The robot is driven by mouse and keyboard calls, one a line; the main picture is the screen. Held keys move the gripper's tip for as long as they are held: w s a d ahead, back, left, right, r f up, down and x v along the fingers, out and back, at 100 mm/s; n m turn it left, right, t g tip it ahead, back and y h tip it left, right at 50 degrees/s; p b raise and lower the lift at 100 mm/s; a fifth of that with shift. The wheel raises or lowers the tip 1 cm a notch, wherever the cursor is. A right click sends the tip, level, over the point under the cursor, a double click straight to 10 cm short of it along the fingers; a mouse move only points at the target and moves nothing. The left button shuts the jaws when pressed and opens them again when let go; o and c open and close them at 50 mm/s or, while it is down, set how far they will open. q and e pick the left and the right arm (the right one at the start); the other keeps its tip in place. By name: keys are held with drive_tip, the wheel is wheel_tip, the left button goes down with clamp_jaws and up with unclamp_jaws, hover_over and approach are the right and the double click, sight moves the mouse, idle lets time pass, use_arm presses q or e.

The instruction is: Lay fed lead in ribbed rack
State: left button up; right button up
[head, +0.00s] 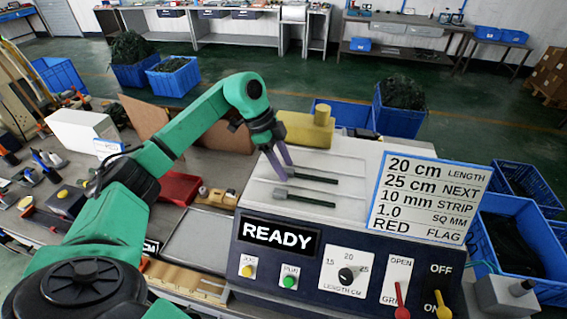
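A dark lead (315,179) lies on the pale top of the machine (340,160). In front of it lies a second dark lead (310,200) with a grey-green block at its left end. My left gripper (286,172) points down with its purple fingers at the left end of the rear lead. The fingertips overlap that end in the picture, and I cannot tell whether they are closed on it. I cannot clearly make out a ribbed rack. My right gripper is out of view.
The machine's front has a READY display (277,235), a length dial (347,274), buttons and levers. A sign (430,200) stands at its right. A yellow block (305,130) sits behind. A grey tray (200,240) and a red bin (178,188) lie to the left.

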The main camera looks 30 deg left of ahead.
use_arm(q)
drive_tip(key=shift+a+r+b, duration=0.25)
drive_tip(key=shift+r+b, duration=0.05)
drive_tip(key=shift+r, duration=0.2)
drive_tip(key=b+v, duration=0.1)
drive_tip(key=v, duration=1.2)
drive_tip(key=shift+r+b, duration=0.25)
drive_tip(key=shift+b, duration=0.15)
